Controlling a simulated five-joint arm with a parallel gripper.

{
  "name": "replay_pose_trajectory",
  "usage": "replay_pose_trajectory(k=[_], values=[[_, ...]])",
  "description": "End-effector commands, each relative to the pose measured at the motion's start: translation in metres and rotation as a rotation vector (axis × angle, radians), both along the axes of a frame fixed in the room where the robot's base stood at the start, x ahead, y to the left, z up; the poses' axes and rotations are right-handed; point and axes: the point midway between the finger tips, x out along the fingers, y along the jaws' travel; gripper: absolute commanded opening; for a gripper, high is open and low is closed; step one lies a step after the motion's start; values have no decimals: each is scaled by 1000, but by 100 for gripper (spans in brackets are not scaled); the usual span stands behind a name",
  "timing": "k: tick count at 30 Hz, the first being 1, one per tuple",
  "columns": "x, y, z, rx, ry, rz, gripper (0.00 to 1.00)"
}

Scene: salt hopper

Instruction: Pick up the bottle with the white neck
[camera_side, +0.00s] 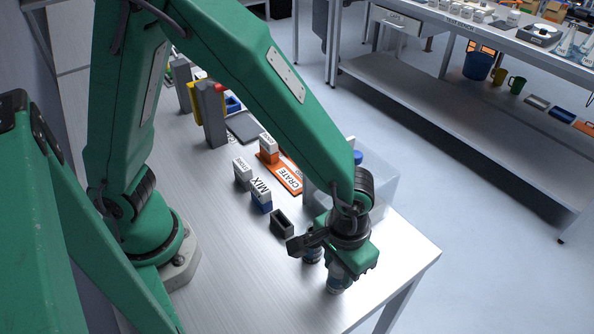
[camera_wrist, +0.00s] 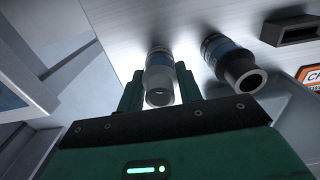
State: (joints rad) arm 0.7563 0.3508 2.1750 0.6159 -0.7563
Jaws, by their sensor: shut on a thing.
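The bottle with the white neck (camera_wrist: 159,78) stands between the two green fingers of my gripper (camera_wrist: 160,88) in the wrist view. The fingers are shut on its sides, and its pale open mouth faces the wrist camera. In the side view my gripper (camera_side: 352,262) points down near the table's front right edge, and the lower part of the held bottle (camera_side: 336,284) shows below it. I cannot tell whether its base touches the table. A second bottle with a dark neck (camera_wrist: 238,70) stands just beside it, outside the fingers; it also shows in the side view (camera_side: 312,256).
A small dark open box (camera_side: 281,223) and a MIX block (camera_side: 261,197) stand left of the bottles. A clear bin (camera_side: 384,187) stands close behind my gripper, beside an orange CRATE plate (camera_side: 287,180). The table front (camera_side: 225,285) is clear.

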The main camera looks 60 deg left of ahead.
Motion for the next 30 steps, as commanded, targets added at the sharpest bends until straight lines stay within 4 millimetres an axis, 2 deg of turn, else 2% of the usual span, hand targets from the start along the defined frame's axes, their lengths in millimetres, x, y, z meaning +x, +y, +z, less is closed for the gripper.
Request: replay_pose_trajectory(k=[13, 17, 22, 23, 30], values=[[0, 0, 7, -2, -2, 0, 11], [1, -1, 18, -2, -3, 0, 11], [1, -1, 40, -4, -4, 0, 11], [-1, -1, 44, -3, -3, -1, 11], [-44, -13, 68, -3, -2, -6, 11]])
